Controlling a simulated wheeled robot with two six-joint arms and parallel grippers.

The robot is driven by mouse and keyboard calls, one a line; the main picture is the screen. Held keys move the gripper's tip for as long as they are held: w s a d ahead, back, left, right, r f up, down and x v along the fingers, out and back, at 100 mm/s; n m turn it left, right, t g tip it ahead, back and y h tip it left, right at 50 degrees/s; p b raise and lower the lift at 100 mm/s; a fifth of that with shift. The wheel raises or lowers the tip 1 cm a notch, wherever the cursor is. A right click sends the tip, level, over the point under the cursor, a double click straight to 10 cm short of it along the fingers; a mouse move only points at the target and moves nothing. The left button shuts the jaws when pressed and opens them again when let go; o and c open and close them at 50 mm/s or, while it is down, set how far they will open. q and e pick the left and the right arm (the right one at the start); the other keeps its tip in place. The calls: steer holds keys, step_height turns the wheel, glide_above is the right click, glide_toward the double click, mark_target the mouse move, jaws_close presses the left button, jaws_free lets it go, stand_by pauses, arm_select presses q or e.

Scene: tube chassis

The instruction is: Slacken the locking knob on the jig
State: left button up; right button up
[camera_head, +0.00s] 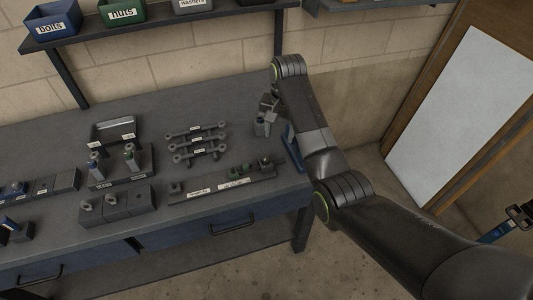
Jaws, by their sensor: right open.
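A long dark jig rail (222,190) with white labels lies along the front right of the grey workbench (235,125). Small green and dark blocks stand on its right half, and a dark upright piece with a small knob-like top (264,161) is near its right end. I cannot tell for sure that this is the locking knob. My right gripper (264,121) is open, above the bench's right part and behind the rail's right end, apart from the knob-like piece. Its fingers are small in view. My left gripper is not in view.
Labelled rods (196,142) lie in a rack behind the rail. A stand with two upright tools (122,178) and dark blocks (128,203) are to the left. A blue upright piece (292,146) is by my right arm. Bins (52,21) line a shelf above.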

steer(key=a+r, duration=0.4)
steer(key=r, duration=0.3)
steer(key=b, duration=0.5)
glide_toward(266, 158)
steer(key=shift+h, duration=0.4)
steer(key=f, duration=0.2)
steer(key=f+p, duration=0.1)
steer(key=f, duration=0.2)
steer(key=f+p, duration=0.1)
steer(key=f, duration=0.2)
steer(key=shift+w+a+f, duration=0.15)
steer(key=shift+a+f, duration=0.1)
steer(key=shift+a, duration=0.15)
steer(key=c, duration=1)
